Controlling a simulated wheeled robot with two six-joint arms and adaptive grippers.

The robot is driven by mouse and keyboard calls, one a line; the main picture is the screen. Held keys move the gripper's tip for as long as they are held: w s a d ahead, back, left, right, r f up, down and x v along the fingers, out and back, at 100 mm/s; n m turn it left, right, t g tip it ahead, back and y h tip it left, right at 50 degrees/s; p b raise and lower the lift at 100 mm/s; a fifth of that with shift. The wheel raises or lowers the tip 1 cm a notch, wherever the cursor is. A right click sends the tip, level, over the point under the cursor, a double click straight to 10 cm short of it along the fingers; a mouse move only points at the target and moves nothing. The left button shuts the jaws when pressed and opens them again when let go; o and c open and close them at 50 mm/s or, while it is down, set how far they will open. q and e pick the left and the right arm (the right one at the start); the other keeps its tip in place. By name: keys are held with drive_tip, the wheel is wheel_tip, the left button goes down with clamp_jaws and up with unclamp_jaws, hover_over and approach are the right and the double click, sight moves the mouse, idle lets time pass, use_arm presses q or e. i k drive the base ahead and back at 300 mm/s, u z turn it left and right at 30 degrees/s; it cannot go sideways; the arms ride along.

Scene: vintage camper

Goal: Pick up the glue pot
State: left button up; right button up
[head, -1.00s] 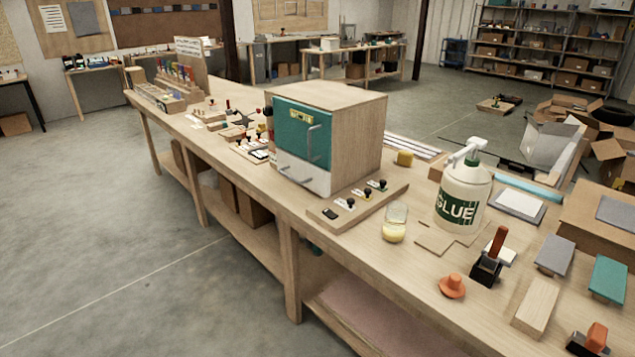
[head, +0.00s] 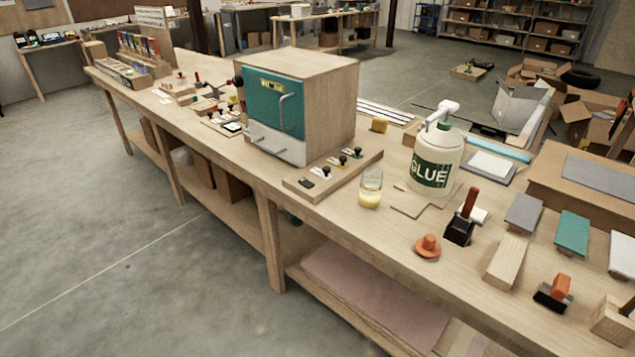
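A big white pump bottle (head: 440,152) with a green label reading "GLUE" stands upright on the wooden workbench (head: 330,225), right of centre. A small clear glass pot (head: 370,189) with pale yellow contents stands just left of it and nearer the bench's front edge. The pot is upright and nothing covers it. Neither of my grippers shows in the head view.
A teal-fronted wooden cabinet (head: 300,105) stands left of the pot, with a board of small black knobs (head: 333,176) between them. An orange knob-like piece (head: 428,246), a dark tool with a brown handle (head: 461,218) and several blocks lie to the right. Open floor lies in front.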

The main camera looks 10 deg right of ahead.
sight(371, 184)
drive_tip(key=z, duration=0.55)
drive_tip(key=k, duration=0.65)
drive_tip(key=z, duration=1.25)
drive_tip(key=i, duration=1.6)
drive_tip(key=u, duration=0.5)
